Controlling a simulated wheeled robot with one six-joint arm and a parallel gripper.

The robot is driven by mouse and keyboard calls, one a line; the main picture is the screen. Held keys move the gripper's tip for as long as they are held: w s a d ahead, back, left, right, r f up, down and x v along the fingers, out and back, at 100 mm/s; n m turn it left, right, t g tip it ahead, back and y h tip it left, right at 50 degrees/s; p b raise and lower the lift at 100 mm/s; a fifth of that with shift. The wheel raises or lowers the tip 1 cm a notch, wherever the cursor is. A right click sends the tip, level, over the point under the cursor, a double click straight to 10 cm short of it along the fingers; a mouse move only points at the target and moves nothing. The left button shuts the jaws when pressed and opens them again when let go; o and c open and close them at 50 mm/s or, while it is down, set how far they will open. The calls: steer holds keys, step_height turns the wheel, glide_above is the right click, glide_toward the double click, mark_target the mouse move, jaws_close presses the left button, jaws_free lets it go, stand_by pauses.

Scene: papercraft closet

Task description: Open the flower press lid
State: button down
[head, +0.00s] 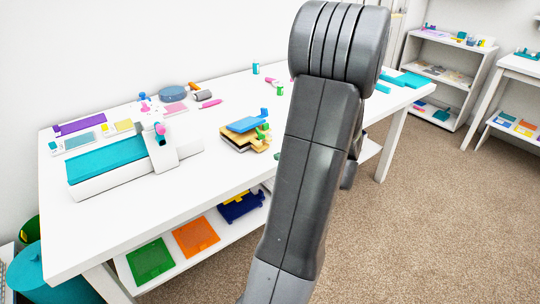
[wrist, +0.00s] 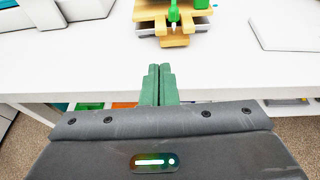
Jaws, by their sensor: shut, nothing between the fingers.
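The flower press (head: 238,143) looks like a small stack of wooden boards with a blue piece on top and green parts at its right side. It stands near the front edge of the white table. In the wrist view the press (wrist: 150,14) is at top centre, with a green upright part and a wooden tab at its front. The lid appears closed, though the top of the press is cut off there. My gripper (wrist: 159,68) is shut and empty, its green fingers together, apart from the press on its near side. In the head view my arm mostly hides the gripper.
The white table (head: 100,220) bears a teal and white device (head: 107,167) at left and small craft items behind. A shelf below holds green, orange and blue trays (head: 196,236). Table space around the press's front is clear. White shelves (head: 446,75) stand at right.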

mark_target(264, 159)
steer(key=x, duration=0.8)
steer(key=shift+w+a+f+b, duration=0.15)
steer(key=shift+w+a+b, duration=0.05)
steer(key=shift+a+b, duration=0.1)
